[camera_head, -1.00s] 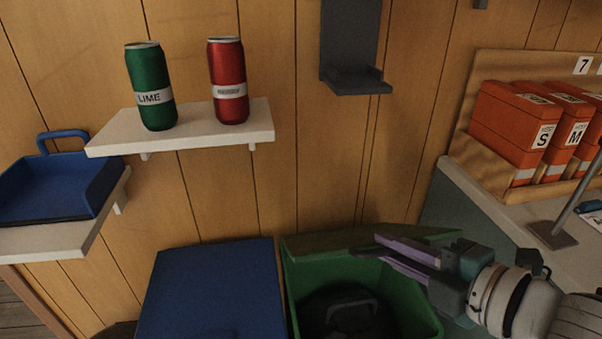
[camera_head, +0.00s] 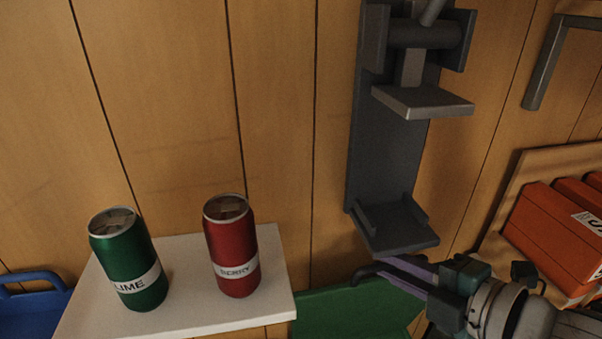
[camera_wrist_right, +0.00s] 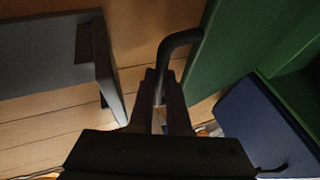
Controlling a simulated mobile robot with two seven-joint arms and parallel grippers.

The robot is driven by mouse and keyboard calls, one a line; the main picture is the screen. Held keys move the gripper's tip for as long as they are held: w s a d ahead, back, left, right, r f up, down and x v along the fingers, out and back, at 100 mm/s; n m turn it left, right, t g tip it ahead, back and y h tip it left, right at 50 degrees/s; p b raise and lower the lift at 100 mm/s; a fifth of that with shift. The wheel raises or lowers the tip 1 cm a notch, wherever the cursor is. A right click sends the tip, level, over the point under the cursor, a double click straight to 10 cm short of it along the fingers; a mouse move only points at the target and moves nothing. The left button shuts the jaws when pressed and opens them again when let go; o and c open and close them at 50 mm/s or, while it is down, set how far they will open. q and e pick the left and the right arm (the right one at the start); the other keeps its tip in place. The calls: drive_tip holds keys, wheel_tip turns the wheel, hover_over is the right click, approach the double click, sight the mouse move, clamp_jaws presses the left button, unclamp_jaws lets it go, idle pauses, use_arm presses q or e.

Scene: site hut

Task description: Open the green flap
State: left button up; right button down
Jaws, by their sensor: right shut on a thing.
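The green flap (camera_head: 345,310) shows in the head view as a broad green panel below the grey wall bracket, cut off by the bottom edge. In the right wrist view the flap (camera_wrist_right: 232,45) is a tilted green panel with a dark bent handle (camera_wrist_right: 178,42) at its edge. My right gripper (camera_head: 372,268) is at the flap's upper right edge, just under the bracket. In the wrist view its fingers (camera_wrist_right: 162,82) are shut on the handle. The bin's opening is out of the head view. My left gripper is not in view.
The grey bracket (camera_head: 390,150) hangs close above my right gripper and also shows in the wrist view (camera_wrist_right: 45,55). A white shelf (camera_head: 200,300) holds a green can (camera_head: 130,260) and a red can (camera_head: 231,248). Orange boxes (camera_head: 550,235) stand at right. A blue lid (camera_wrist_right: 262,118) lies beside the green.

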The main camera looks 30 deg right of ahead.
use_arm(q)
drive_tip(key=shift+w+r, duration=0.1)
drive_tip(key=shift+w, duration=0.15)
use_arm(e)
drive_tip(key=shift+w+d+r, duration=0.1)
drive_tip(key=shift+w, duration=0.2)
drive_tip(key=c, duration=0.9)
unclamp_jaws()
